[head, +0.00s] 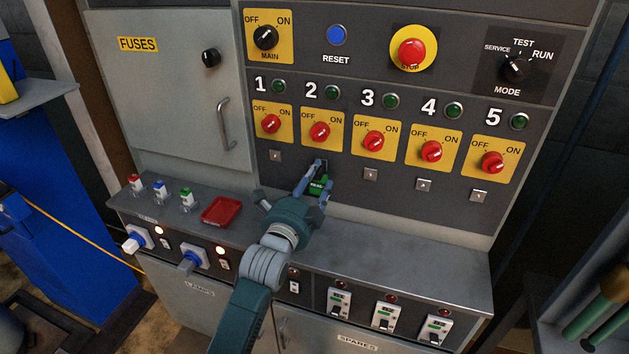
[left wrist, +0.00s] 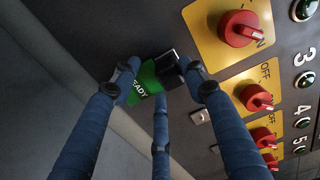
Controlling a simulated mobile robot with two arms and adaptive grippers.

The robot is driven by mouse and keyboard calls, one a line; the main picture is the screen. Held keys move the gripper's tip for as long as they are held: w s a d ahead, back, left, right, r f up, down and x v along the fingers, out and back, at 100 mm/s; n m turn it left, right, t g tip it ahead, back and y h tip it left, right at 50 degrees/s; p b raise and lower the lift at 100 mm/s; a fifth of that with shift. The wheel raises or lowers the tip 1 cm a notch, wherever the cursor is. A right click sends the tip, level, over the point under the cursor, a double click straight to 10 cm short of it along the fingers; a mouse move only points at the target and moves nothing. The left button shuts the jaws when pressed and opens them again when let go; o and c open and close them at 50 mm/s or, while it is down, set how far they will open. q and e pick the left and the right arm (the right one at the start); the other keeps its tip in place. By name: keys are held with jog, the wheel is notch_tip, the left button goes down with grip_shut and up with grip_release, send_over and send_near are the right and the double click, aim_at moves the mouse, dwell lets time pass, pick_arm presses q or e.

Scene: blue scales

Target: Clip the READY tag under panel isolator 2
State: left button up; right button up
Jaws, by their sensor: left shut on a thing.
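The green READY tag (head: 317,187) is held upright in my left gripper (head: 316,181), just below the yellow plate of isolator 2 (head: 319,131). In the left wrist view, the tag (left wrist: 144,82) has a black clip part (left wrist: 168,68) at its top, between the blue fingers (left wrist: 158,82). The red knob of isolator 2 (left wrist: 238,28) is close by there. The holder under isolator 2 is hidden behind the tag and fingers. I cannot tell whether the clip touches or grips it. My right gripper is not in view.
Small square holders show under isolator 1 (head: 275,156), isolator 3 (head: 370,174) and the others. The ledge's right part is clear.

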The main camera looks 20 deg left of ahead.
pick_arm(q)
jog(key=shift+r+p, duration=0.1)
jog(key=shift+p, duration=0.3)
dwell(0.7)
jog(key=shift+p, duration=0.6)
dwell(0.5)
jog(key=shift+w, duration=0.55)
dwell(0.4)
jog(key=o, duration=1.5)
jog(key=shift+o, duration=0.5)
